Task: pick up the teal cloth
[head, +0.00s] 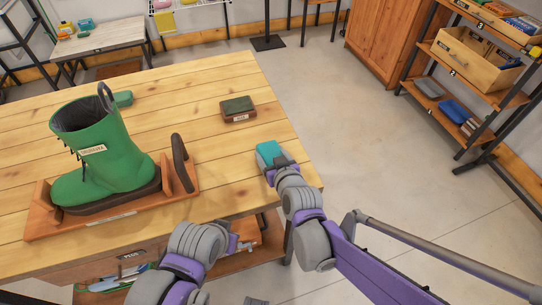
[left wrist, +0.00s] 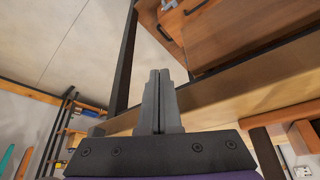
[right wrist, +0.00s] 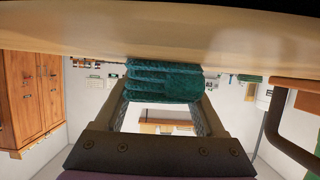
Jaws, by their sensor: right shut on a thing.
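The teal cloth (head: 268,151) is at the right edge of the wooden workbench, in a folded, layered block. My right gripper (head: 279,163) is shut on it; the right wrist view shows the folded cloth (right wrist: 163,82) between the two fingers. The cloth is close to the bench top, but I cannot tell whether it touches it. My left gripper (head: 243,244) is low by the bench's front edge, partly hidden by its own arm. In the left wrist view its fingers (left wrist: 159,85) are together with nothing between them.
On the workbench (head: 210,85), a green boot (head: 105,160) stands in a wooden tray (head: 190,205) with a dark handle. A green-topped block (head: 238,109) lies farther back. Shelves with bins (head: 478,60) and a wooden cabinet (head: 385,38) stand at right. Floor (head: 350,130) right of the bench is clear.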

